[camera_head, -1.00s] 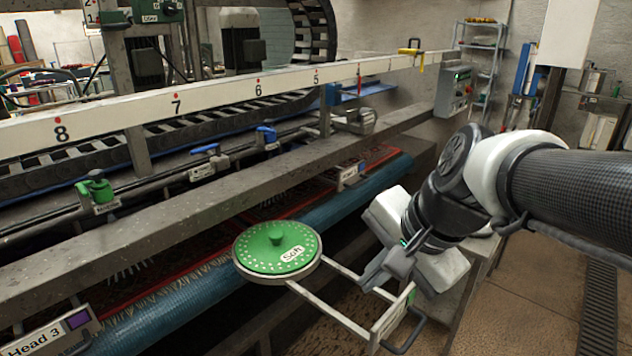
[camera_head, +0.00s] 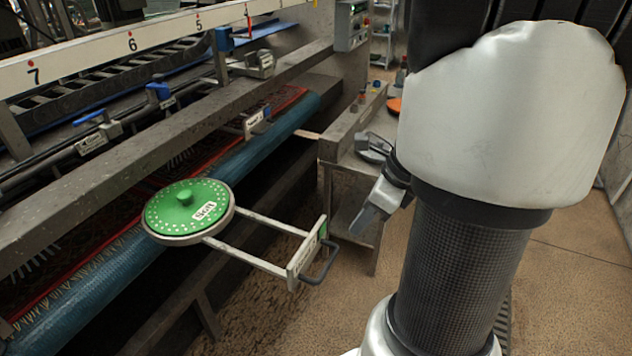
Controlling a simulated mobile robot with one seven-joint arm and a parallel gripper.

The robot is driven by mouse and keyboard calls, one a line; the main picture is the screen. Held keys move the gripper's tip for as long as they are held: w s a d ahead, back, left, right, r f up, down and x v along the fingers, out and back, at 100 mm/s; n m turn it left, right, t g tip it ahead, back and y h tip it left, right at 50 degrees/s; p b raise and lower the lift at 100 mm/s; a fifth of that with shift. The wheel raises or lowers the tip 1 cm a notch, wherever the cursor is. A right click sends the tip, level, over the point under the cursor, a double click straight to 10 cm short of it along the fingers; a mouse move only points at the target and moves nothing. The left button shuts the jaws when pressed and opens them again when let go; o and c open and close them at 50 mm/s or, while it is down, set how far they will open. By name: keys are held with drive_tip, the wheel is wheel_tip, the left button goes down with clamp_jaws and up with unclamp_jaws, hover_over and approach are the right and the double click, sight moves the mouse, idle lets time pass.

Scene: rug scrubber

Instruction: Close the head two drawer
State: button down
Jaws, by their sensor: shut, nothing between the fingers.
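One drawer stands pulled out from the machine as an open metal frame with two rails (camera_head: 262,240). A round green lid (camera_head: 180,210) with a knob and a white label sits at its inner end. Its front plate (camera_head: 307,250) has a label too small to read and a dark loop handle (camera_head: 325,262) on its outer side. My gripper (camera_head: 359,224) is shut and empty, to the right of the front plate and a little above the handle in the picture, with a visible gap between. My arm covers much of the right side.
A blue roller (camera_head: 262,150) and red rug run along the machine under a long grey beam (camera_head: 150,135). Another labelled front (camera_head: 257,123) sits further back on the machine. A metal table (camera_head: 345,135) with items stands behind my gripper. Brown floor (camera_head: 548,285) is open at right.

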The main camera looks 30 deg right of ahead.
sight(323, 243)
drive_tip(key=w+a+f, duration=0.1)
drive_tip(key=f, duration=0.1)
drive_tip(key=w+a+f, duration=0.1)
drive_tip(key=w+f, duration=0.1)
drive_tip(key=w+a+f+b, duration=0.1)
drive_tip(key=f, duration=0.1)
drive_tip(key=shift+w+a+f, duration=0.2)
drive_tip(key=shift+w+a, duration=0.3)
drive_tip(key=shift+w, duration=0.15)
